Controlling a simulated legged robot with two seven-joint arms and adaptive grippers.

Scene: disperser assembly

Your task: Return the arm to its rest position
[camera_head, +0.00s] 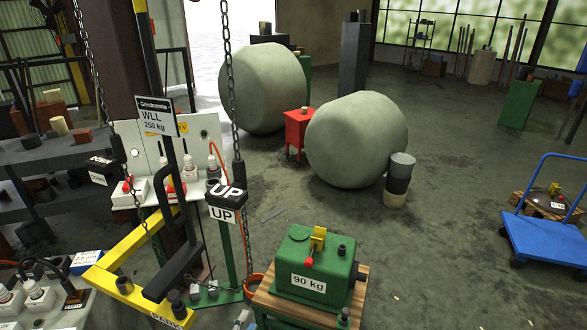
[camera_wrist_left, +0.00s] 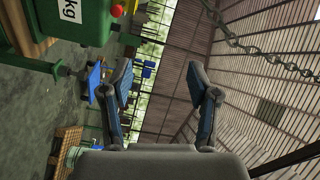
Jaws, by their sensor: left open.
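My left gripper (camera_wrist_left: 162,78) shows in the left wrist view. Its two dark fingers with blue pads stand wide apart, with nothing between them. In the head view I cannot make it out clearly. The green 90 kg box (camera_head: 316,262) sits on a wooden-topped stand (camera_head: 282,308) at the bottom middle, with a yellow piece and a red knob on top. In the left wrist view part of the green box (camera_wrist_left: 85,18) shows at the upper left, apart from the fingers. My right gripper is in neither view.
A yellow hoist frame (camera_head: 108,276), a hanging chain (camera_head: 229,90) and an UP control box (camera_head: 226,204) stand at the left. A blue cart (camera_head: 545,240) is at the right. The floor between is mostly clear.

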